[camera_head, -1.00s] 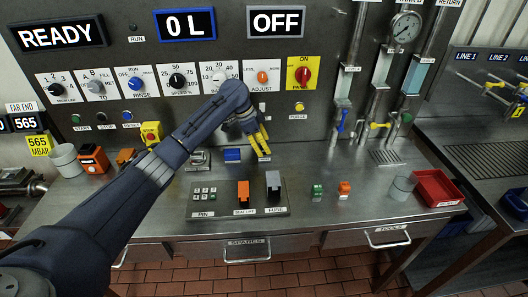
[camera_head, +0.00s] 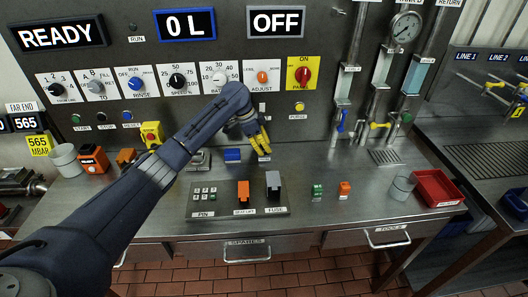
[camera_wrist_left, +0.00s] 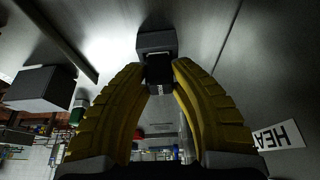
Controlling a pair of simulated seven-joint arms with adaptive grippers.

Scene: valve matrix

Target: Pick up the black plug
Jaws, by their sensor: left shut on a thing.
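My left gripper (camera_head: 263,147) is low over the bench, just right of the blue block, with its yellow fingers pointing down. In the left wrist view its fingertips (camera_wrist_left: 159,68) are shut on the black plug (camera_wrist_left: 158,74). A dark block (camera_wrist_left: 156,42) adjoins the plug at its far end; I cannot tell whether the two are joined. In the head view the fingers hide the plug. My right gripper is in neither view.
A blue block (camera_head: 232,155) sits close left of the gripper. The orange (camera_head: 243,190) and grey (camera_head: 273,182) switches stand in front on a panel. Small green (camera_head: 317,191) and orange (camera_head: 344,188) blocks and a red tray (camera_head: 436,190) are to the right.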

